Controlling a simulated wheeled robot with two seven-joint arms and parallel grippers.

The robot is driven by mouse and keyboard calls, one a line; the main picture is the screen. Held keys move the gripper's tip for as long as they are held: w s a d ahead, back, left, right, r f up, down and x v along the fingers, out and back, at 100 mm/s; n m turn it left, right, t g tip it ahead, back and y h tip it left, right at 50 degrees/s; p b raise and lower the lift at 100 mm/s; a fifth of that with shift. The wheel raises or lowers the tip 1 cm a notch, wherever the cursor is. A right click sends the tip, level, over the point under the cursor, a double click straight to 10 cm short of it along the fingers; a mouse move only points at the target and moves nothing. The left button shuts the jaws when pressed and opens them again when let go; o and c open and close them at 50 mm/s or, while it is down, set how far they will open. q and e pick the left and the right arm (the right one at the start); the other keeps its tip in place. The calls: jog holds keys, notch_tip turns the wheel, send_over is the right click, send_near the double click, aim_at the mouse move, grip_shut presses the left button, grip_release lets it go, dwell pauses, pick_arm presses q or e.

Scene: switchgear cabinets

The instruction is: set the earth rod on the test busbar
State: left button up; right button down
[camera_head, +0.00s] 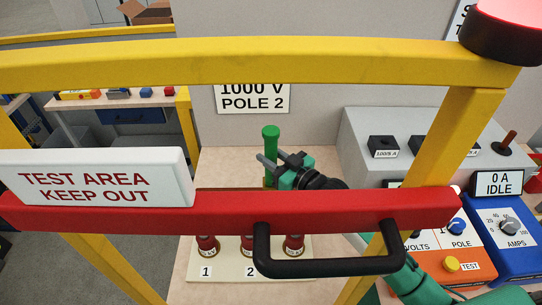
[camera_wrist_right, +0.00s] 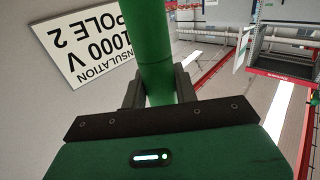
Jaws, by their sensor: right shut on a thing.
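The earth rod (camera_head: 270,140) is a green rod standing roughly upright behind the red gate bar. Its lower end is hidden in the head view. My right gripper (camera_head: 278,164) reaches in from the right and is shut on the rod. The wrist view shows the green rod (camera_wrist_right: 157,45) between the two dark fingers (camera_wrist_right: 158,90). The test busbar itself is mostly hidden behind the red bar; several red posts (camera_head: 294,245) show below it on a pale base marked 1 and 2. I cannot tell whether the rod touches the busbar. My left gripper is not in view.
A red bar (camera_head: 340,210) with a black handle (camera_head: 325,265) and a yellow frame (camera_head: 300,62) cross in front of the bench. A "TEST AREA KEEP OUT" sign (camera_head: 95,177) hangs left. Orange and blue test units (camera_head: 505,240) stand at right, close to my right arm.

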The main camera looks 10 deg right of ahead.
aim_at(276, 143)
jog(key=shift+f+b, duration=0.45)
jog(key=shift+f, duration=0.05)
dwell(0.8)
jog(key=shift+r, duration=0.1)
dwell(1.0)
notch_tip(276, 143, up, 7)
jog(key=p, duration=0.6)
jog(key=shift+d, duration=0.1)
dwell(0.4)
